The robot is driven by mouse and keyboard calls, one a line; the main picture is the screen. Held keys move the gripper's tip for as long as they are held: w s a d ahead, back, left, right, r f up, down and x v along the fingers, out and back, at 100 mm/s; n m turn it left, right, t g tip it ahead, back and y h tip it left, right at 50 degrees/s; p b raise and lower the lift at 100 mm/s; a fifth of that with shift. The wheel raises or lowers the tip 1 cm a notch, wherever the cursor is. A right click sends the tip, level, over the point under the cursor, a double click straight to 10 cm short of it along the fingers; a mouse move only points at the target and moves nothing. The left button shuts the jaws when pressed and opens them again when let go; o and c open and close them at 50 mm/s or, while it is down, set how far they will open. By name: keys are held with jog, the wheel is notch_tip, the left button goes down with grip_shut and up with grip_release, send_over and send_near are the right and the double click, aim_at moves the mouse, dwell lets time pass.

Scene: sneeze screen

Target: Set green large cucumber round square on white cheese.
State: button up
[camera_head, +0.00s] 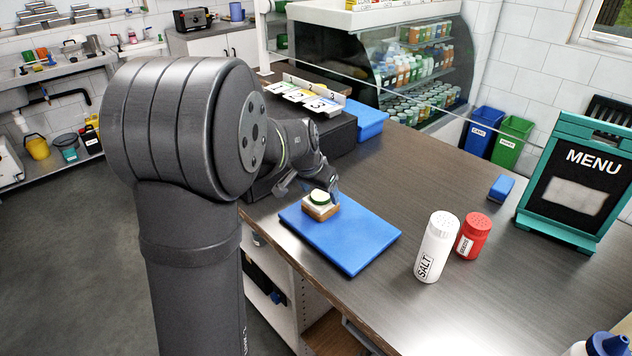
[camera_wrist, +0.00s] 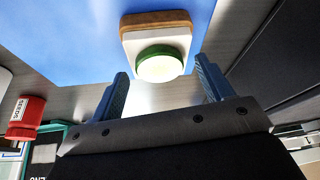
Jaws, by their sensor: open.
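A blue cutting board (camera_head: 345,240) lies on the counter. On it sits a small stack: a brown bread-like base (camera_head: 318,214), a white cheese slab (camera_head: 310,205) above it, and a green-rimmed cucumber round (camera_head: 319,197) on top. In the wrist view the cucumber (camera_wrist: 160,64) rests on the white cheese (camera_wrist: 170,36), with the brown base (camera_wrist: 158,19) showing behind. The cucumber touches the cheese and lies near its edge on the gripper side. My gripper (camera_wrist: 163,80) is open, with its blue fingers apart on either side of the cucumber and clear of it.
A white salt shaker (camera_head: 436,247) and a red shaker (camera_head: 472,236) stand right of the board. A menu stand (camera_head: 575,185) and a blue block (camera_head: 501,188) are farther right. A blue container (camera_head: 367,120) and number cards (camera_head: 310,97) are behind. The counter between is clear.

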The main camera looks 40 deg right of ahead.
jog(key=v, duration=1.7)
jog(key=shift+a, duration=0.2)
jog(key=shift+s, duration=0.1)
jog(key=x, duration=1.7)
jog(key=shift+d+f, duration=0.1)
jog(key=shift+d, duration=0.1)
jog(key=shift+r, duration=0.2)
